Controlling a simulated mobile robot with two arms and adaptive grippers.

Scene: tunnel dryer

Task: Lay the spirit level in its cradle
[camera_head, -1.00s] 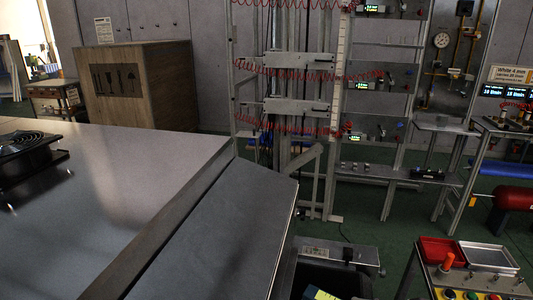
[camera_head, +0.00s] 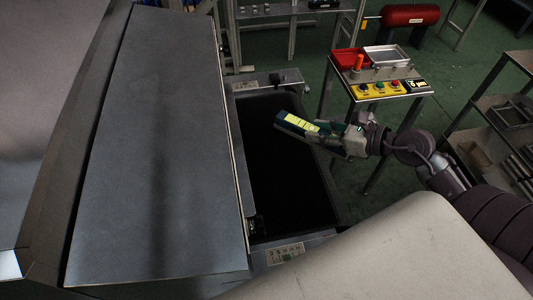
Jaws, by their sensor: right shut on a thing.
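My right gripper (camera_head: 345,137) is shut on a dark bar with a bright yellow-green strip, which I take to be the spirit level (camera_head: 297,122). It holds the bar tilted, its left end over the dark opening of the machine's end section. The gripper's fingers hide the right end of the bar. I cannot make out the cradle for certain. My left gripper is not in view.
A large grey panel (camera_head: 155,150) fills the left, beside the dark belt-like opening (camera_head: 285,165) with metal end rails (camera_head: 262,83). A control stand (camera_head: 392,88) with buttons and a red tray (camera_head: 350,57) stands behind. Shelves (camera_head: 505,100) stand right. Green floor shows between.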

